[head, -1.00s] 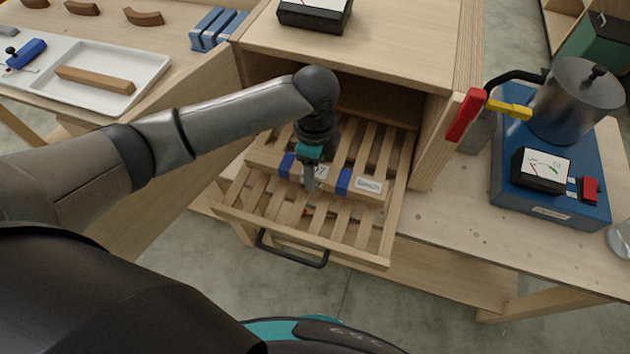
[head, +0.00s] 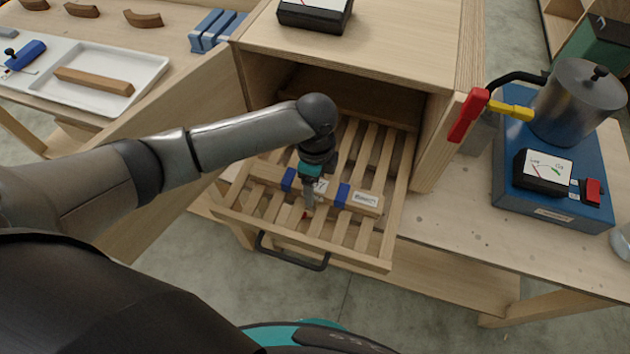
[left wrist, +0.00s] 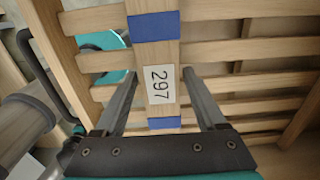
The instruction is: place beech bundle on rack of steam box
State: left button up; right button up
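The beech bundle (head: 270,173) is a pale wooden bar with two blue bands and white labels. It lies across the slats of the pulled-out rack (head: 250,228), low on them or touching; the exact contact is hidden. The steam box (head: 437,120) stands open behind the rack. My left gripper (head: 309,204) points down over the bundle's middle. My right gripper is not in view.
A black handle (head: 292,252) is on the rack's front. An open wooden door panel (head: 185,145) stands left of the box. A red lever (head: 468,116) and a blue unit with a metal pot (head: 572,105) are at right. A white tray (head: 150,70) lies left.

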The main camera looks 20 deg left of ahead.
pick_arm(q)
jog(key=shift+o, duration=0.9)
notch_tip(320, 180, up, 12)
jog(key=p, duration=0.2)
jog(key=shift+r, duration=0.2)
